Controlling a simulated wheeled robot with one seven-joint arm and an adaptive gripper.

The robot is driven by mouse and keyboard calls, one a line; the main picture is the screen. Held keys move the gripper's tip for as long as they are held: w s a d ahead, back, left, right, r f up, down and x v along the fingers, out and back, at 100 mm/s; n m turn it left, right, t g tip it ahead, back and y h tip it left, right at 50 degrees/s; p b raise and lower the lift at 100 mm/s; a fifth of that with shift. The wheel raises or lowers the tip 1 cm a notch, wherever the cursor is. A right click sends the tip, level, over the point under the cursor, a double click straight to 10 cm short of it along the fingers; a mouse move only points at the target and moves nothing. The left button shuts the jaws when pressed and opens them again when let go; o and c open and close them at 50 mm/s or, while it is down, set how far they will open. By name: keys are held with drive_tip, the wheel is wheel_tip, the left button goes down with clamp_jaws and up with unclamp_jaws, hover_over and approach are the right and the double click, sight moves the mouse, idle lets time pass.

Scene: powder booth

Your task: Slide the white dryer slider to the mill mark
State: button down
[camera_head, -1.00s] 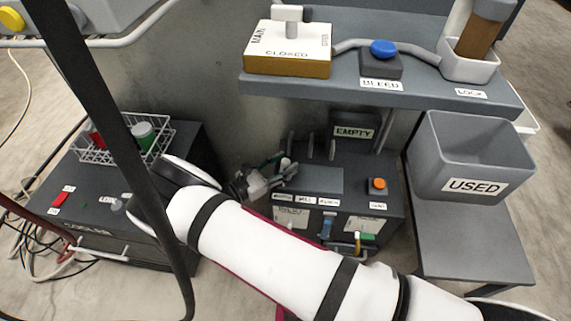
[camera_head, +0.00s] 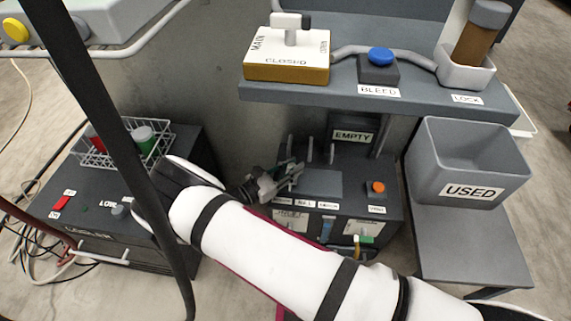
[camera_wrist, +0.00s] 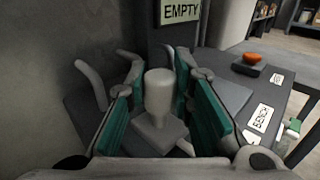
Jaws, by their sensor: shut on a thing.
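The white dryer slider (camera_wrist: 159,97) shows in the wrist view as an upright rounded post on a pale square block. My gripper (camera_wrist: 155,99) is shut on it, with a green-padded finger at each side of the post. In the head view my gripper (camera_head: 279,181) is at the left part of the dark machine top (camera_head: 355,172), and the slider cannot be made out there. A small label that seems to read MILL (camera_head: 304,203) is in the row along the machine's front edge. The slider's exact place against that mark is unclear.
Curved grey prongs (camera_wrist: 90,83) stand behind the slider. The EMPTY sign (camera_head: 353,135) is at the back, and an orange button (camera_head: 378,187) sits to the right. A shelf (camera_head: 300,93) overhangs the machine. A grey USED bin (camera_head: 468,165) stands at right.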

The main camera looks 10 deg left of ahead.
drive_tip(key=d+p, duration=0.1)
drive_tip(key=d, duration=0.4)
drive_tip(key=shift+s+p, duration=0.1)
drive_tip(key=shift+p, duration=0.3)
drive_tip(key=c, duration=1.4)
unclamp_jaws()
drive_tip(key=shift+o, duration=0.2)
drive_tip(key=v, duration=1.1)
drive_tip(key=shift+s+a, duration=0.35)
